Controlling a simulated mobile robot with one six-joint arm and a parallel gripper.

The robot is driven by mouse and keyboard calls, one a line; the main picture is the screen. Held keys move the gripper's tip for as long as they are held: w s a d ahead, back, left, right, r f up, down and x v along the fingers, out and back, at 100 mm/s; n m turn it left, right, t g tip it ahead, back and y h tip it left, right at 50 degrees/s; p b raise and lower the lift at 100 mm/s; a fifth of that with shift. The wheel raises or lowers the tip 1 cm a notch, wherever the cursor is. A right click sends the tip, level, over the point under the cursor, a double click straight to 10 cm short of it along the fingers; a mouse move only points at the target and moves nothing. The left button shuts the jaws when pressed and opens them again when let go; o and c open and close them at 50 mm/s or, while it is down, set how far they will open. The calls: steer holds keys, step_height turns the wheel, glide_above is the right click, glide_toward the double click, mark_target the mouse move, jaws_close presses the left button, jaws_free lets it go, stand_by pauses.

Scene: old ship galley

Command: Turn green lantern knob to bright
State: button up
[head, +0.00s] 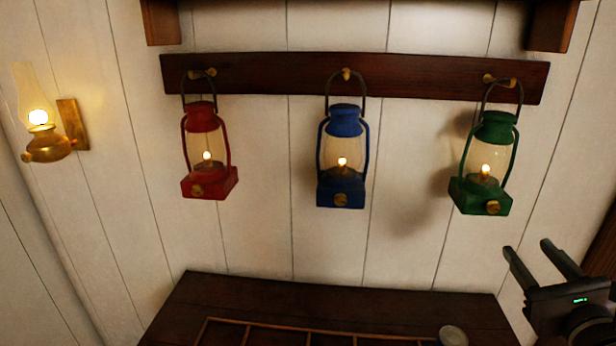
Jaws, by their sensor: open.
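The green lantern (482,194) hangs from the rightmost brass peg on the wall rail. Its small flame is lit behind the glass. Its round brass knob (492,207) sits on the front of the green base, facing me. My gripper (526,245) is open and empty, below and to the right of the green lantern. Its two fingers point up and to the left, apart from the lantern. Any mark on the knob is too small to read.
A blue lantern (343,190) and a red lantern (210,182) hang from the same dark rail (265,76), both lit. A brass wall lamp (45,142) glows at left. Below is a dark tabletop (240,290) with a partitioned frame and a round metal object (453,336).

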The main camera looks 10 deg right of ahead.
mark_target(495, 208)
steer(key=p+x, duration=0.7)
steer(key=x, duration=0.6)
steer(key=shift+d+p, duration=0.1)
steer(key=shift+p, duration=0.3)
steer(key=shift+w+d, duration=0.2)
steer(key=shift+w, duration=0.35)
steer(key=shift+c, duration=0.5)
jaws_close()
